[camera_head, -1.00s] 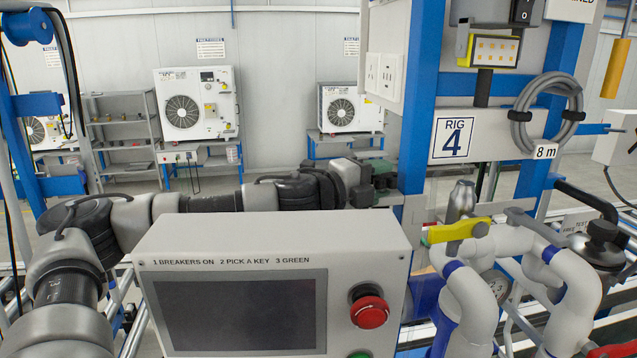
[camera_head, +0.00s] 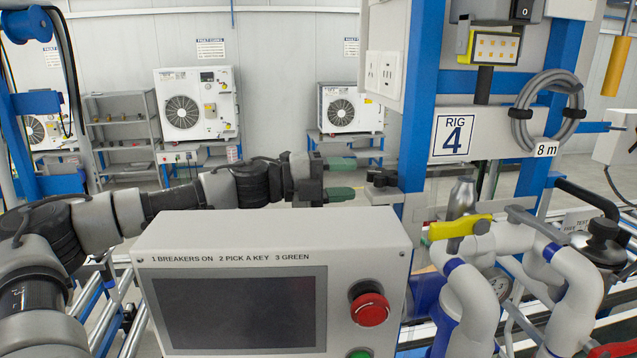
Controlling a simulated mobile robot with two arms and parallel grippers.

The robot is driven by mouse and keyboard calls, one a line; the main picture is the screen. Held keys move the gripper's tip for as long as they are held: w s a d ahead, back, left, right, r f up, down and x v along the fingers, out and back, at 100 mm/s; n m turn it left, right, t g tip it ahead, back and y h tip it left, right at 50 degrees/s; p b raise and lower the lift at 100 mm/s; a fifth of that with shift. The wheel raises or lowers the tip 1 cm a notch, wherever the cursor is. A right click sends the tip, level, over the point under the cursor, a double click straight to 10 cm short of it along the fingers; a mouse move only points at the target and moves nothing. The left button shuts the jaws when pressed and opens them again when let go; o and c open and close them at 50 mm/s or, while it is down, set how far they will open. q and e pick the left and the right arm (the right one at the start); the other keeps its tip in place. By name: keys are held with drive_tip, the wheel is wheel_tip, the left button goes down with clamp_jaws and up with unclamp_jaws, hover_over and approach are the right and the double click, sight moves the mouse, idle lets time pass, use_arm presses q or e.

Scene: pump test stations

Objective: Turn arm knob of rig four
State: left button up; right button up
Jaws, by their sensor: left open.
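My left gripper (camera_head: 343,179) reaches in from the left behind the grey control box. Its two green-tipped fingers are apart and point right, with nothing seen between them. Just right of them, with a small gap, a small dark knob-like part (camera_head: 380,177) sits on a grey block (camera_head: 382,195) beside the blue post. I cannot tell which way it is turned. The RIG 4 sign (camera_head: 453,136) is on the panel to the right. My right gripper is not in view.
The control box (camera_head: 270,238) with a dark screen and red stop button (camera_head: 369,309) fills the front. A blue post (camera_head: 417,110) stands right of the gripper. White pipes with a yellow lever (camera_head: 460,229) are at right.

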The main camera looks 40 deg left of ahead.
sight(386, 174)
use_arm(q)
drive_tip(key=shift+v, duration=2.1)
drive_tip(key=shift+s, duration=0.1)
drive_tip(key=shift+n+t+y, duration=0.3)
drive_tip(key=shift+y, duration=0.1)
drive_tip(key=x, duration=1.2)
drive_tip(key=shift+s+d+p, duration=0.3)
drive_tip(key=shift+s+d, duration=0.05)
drive_tip(key=shift+d, duration=0.05)
clamp_jaws()
